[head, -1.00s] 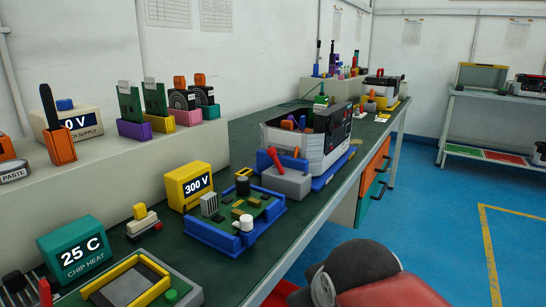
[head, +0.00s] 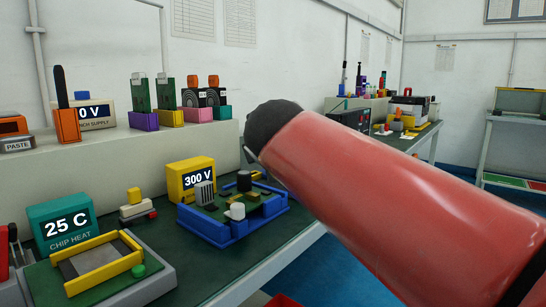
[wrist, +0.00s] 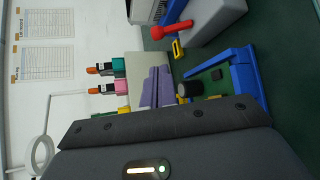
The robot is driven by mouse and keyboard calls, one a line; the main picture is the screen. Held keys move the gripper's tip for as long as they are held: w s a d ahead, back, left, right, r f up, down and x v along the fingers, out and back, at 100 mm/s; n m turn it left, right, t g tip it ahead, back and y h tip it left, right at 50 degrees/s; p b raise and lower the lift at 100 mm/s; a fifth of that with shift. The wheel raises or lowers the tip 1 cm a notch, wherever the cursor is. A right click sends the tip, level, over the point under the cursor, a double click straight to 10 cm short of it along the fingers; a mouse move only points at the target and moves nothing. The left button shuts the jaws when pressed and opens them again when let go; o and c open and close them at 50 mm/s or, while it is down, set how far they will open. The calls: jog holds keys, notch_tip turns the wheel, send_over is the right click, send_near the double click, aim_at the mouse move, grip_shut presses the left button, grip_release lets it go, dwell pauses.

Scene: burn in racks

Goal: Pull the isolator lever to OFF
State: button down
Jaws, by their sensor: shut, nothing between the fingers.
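The red isolator lever (wrist: 170,29) shows in the upper part of the wrist view, sticking out from a grey box (wrist: 213,22), its round knob towards the left of the picture. In the head view now, lever and box are hidden behind my red arm. My gripper (wrist: 158,72) shows in the wrist view as two lavender-grey fingers lying together, shut and empty, beyond its dark housing. The fingers are apart from the lever, which is higher in the picture. The gripper itself is hidden in the head view. I see no lever marking legible.
The blue tray (head: 215,230) with a circuit board and the yellow 300 V meter (head: 191,180) stand near my arm. The teal 25 C heater display (head: 62,226) is at left. A raised shelf (head: 112,160) with small holders runs along the wall.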

jog(key=shift+w, duration=0.1)
jog(key=x, duration=1)
jog(key=shift+d+f+b, duration=0.1)
jog(key=shift+b, duration=0.5)
